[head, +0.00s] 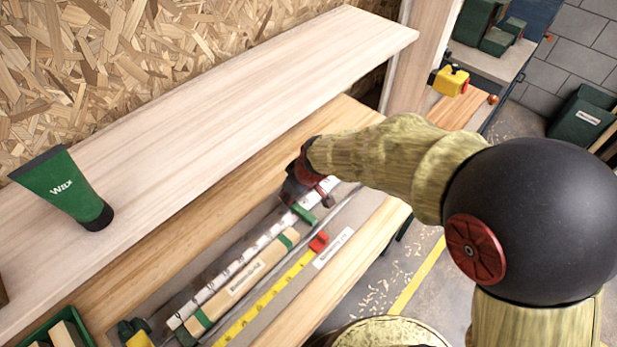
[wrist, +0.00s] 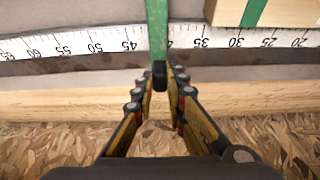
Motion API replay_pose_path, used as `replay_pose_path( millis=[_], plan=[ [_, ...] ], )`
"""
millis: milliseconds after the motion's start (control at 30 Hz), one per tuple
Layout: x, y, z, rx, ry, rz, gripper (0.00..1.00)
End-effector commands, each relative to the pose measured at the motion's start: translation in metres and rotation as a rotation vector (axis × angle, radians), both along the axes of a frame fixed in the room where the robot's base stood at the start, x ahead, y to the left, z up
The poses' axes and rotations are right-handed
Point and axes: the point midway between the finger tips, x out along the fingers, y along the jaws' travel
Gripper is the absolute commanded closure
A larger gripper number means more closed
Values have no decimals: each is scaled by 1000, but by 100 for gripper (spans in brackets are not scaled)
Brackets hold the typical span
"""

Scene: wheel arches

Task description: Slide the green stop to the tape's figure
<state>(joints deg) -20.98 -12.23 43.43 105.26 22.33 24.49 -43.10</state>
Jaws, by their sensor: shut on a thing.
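My gripper (head: 303,198) is over the far end of the white ruler (head: 222,285) in the head view. In the wrist view its fingers (wrist: 163,88) are shut on the dark end of the green stop (wrist: 157,30). The stop lies across the white ruler (wrist: 70,44), between the 45 and 35 marks, hiding the marks under it. Part of the green stop (head: 304,213) shows beside the gripper in the head view. A yellow tape (head: 263,303) runs parallel to the ruler, with a red piece (head: 319,242) at its far end. Its figures are too small to read.
A wooden block (head: 243,280) with green bands lies between ruler and tape; its end (wrist: 225,12) shows near the stop. A raised wooden shelf (head: 200,130) overhangs behind, bearing a green tube (head: 62,187). A white label (head: 333,248) lies beside the red piece.

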Motion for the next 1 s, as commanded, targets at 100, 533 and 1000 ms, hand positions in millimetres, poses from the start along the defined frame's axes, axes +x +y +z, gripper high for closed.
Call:
replay_pose_path(
  millis=[100,533,1000],
  plan=[
    [-17,17,2,-1,0,5,100],
    [-34,35,0,0,0,0,100],
    [-34,34,0,0,0,0,74]
  ],
)
